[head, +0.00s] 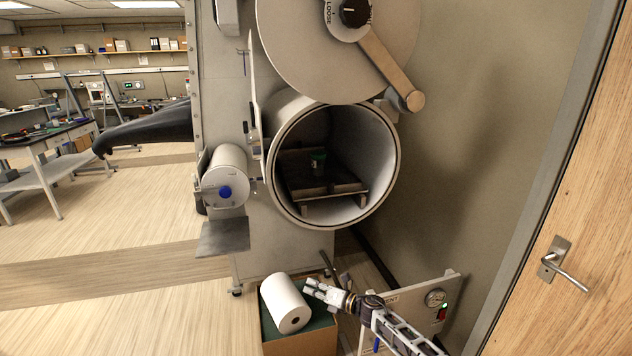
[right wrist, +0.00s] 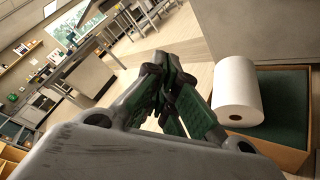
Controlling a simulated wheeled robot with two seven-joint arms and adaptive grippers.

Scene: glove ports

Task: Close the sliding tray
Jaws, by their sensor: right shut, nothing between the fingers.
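The sliding tray (head: 336,189) is a dark flat plate with a pale front edge, inside the round metal chamber (head: 391,165) in the head view. Its front edge sits near the chamber's open mouth. My right gripper (head: 308,289) is low, below the chamber mouth and just right of a white paper roll. It is shut and empty; its fingers (right wrist: 172,75) fill the middle of the right wrist view. The gripper is apart from the tray. My left gripper is out of view.
The round chamber door (head: 290,55) with its lever (head: 390,70) is raised above the mouth. The white roll (head: 286,303) lies in a box (head: 300,345) beneath. A gauge panel (head: 447,290) stands right. A black glove (head: 150,130) sticks out left.

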